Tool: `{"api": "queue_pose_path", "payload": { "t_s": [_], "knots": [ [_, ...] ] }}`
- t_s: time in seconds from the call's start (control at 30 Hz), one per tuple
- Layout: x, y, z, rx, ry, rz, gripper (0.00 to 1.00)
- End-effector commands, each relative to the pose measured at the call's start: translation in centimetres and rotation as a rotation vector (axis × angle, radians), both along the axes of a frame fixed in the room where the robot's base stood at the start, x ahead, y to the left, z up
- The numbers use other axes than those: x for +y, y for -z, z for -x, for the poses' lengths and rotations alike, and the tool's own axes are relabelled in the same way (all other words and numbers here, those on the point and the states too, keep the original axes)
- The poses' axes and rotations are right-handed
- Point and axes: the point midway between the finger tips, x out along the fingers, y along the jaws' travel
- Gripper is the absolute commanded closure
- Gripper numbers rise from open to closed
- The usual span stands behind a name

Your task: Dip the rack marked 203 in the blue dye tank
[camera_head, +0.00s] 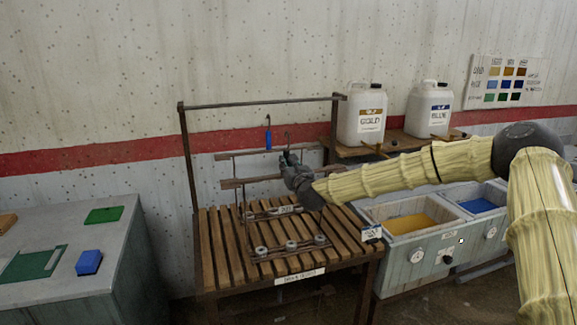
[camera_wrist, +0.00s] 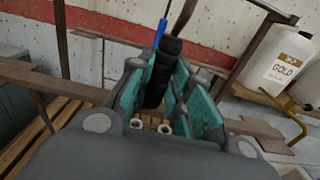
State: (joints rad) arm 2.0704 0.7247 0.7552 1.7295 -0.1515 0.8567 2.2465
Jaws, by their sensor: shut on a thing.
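My gripper (camera_head: 290,162) is shut on the black grip of a rack's upright handle (camera_wrist: 163,72). Its teal finger pads sit on both sides of the grip in the wrist view. The rack (camera_head: 240,207) is a thin dark frame with pale round pieces along its lower bars, at the slatted bench. A small label (camera_head: 286,210) on it is too small to read surely. Whether the rack touches the slats I cannot tell. The blue dye tank (camera_head: 478,238) stands at the right, with blue liquid (camera_head: 478,205) inside.
A gold tank (camera_head: 410,262) stands between the slatted bench (camera_head: 225,262) and the blue tank. Above are a rail (camera_head: 260,103) with a blue-handled hook (camera_head: 268,138), and a shelf (camera_head: 395,142) with gold (camera_head: 362,118) and blue (camera_head: 428,112) jugs. A grey cabinet (camera_head: 75,285) is left.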

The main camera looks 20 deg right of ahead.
Motion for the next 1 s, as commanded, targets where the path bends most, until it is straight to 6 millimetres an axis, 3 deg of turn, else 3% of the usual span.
{"api": "queue_pose_path", "payload": {
  "t_s": [0.47,1.0],
  "knots": [
    [0.0,-0.3,0.0,-0.003,0.001,-0.001,1.00],
    [0.0,-2.1,0.0,-0.003,0.000,-0.002,1.00]
  ]
}}
